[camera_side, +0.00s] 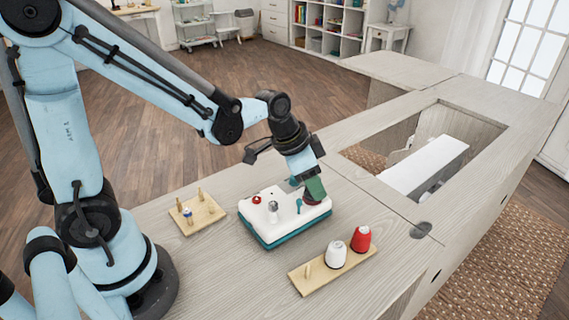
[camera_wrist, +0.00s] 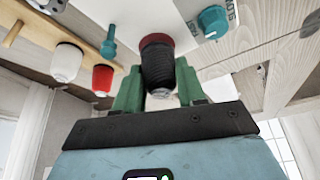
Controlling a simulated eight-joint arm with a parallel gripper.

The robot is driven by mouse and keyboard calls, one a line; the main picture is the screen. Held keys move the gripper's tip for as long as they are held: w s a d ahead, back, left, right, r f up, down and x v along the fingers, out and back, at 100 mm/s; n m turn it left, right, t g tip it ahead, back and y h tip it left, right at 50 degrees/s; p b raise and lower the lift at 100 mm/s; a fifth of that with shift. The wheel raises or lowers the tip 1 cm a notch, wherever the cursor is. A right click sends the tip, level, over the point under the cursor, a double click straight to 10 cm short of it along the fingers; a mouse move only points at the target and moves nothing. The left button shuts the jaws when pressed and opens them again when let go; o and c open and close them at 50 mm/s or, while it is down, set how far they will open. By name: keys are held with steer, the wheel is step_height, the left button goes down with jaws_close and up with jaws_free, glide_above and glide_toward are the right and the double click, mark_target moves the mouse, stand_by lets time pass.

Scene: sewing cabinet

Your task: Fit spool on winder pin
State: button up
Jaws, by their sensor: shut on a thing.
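My gripper (camera_side: 315,190) is over the right end of the white-and-teal winder (camera_side: 262,226). In the wrist view its green fingers (camera_wrist: 160,88) are shut on a black spool (camera_wrist: 163,70), which has a dark red rim at its far end. A grey metal post (camera_side: 273,212) and a red knob (camera_side: 256,199) are further left. Whether the spool touches a pin, I cannot tell.
A wooden rack (camera_side: 318,280) in front holds a white spool (camera_side: 336,254), a red spool (camera_side: 360,239) and a bare peg. A smaller peg board (camera_side: 204,217) with a small bobbin lies left. The cabinet opening (camera_side: 437,150) is behind right. Tabletop between is clear.

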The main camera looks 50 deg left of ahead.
steer(key=shift+f, duration=0.4)
stand_by(0.8)
steer(key=o, duration=1.1)
steer(key=shift+r, duration=0.1)
steer(key=v, duration=1.2)
steer(key=shift+s+a+f+n+t+y, duration=0.4)
steer(key=shift+s+f+n+t, duration=0.1)
steer(key=shift+s+n, duration=0.3)
steer(key=shift+s+a+f+n+t+y, duration=0.35)
steer(key=shift+s+f+n+t, duration=0.15)
steer(key=shift+s+n, duration=0.35)
steer(key=shift+s+a+f+n+t+y, duration=0.4)
steer(key=shift+s+f+n, duration=0.15)
steer(key=shift+n, duration=0.4)
